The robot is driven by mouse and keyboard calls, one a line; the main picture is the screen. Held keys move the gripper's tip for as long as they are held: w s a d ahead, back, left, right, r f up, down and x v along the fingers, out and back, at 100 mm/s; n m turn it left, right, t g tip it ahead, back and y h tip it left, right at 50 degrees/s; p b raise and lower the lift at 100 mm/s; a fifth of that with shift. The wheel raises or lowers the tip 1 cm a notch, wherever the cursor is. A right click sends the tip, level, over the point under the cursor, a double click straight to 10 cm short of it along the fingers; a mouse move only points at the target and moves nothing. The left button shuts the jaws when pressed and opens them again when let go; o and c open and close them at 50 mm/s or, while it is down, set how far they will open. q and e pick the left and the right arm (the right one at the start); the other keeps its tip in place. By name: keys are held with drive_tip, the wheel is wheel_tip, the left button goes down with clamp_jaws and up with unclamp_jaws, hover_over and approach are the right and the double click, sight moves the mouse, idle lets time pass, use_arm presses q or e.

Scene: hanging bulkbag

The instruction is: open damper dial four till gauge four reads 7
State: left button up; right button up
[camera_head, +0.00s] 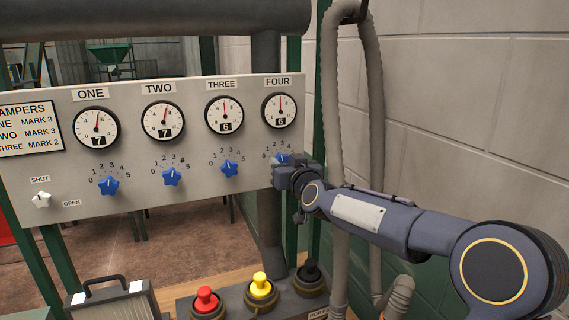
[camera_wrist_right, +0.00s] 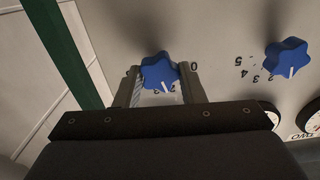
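Gauge four (camera_head: 280,111) is at the right end of the grey panel, and its window shows 6. Damper dial four (camera_head: 282,158) is a blue star knob below it, mostly hidden by my right gripper (camera_head: 284,170) in the head view. In the right wrist view, upside down, the dial (camera_wrist_right: 159,70) sits between the two fingers of my right gripper (camera_wrist_right: 163,84), which appear closed against its sides. Its white mark points down in that view, close to a partly hidden number that looks like 2. My left gripper is not in view.
Gauges one (camera_head: 96,127) and two (camera_head: 163,121) show 7; gauge three (camera_head: 225,115) shows 6. Blue dial three (camera_head: 229,169) is just left of my gripper. A white shut/open knob (camera_head: 41,200), a red button (camera_head: 206,300) and a yellow button (camera_head: 261,286) are lower. A grey hose (camera_head: 334,130) hangs at right.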

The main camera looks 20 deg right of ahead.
drive_tip(key=c, duration=0.4)
drive_tip(key=shift+f+m+b, duration=0.1)
drive_tip(key=shift+m+b, duration=1.45)
drive_tip(key=shift+m, duration=1.35)
drive_tip(key=o, duration=1)
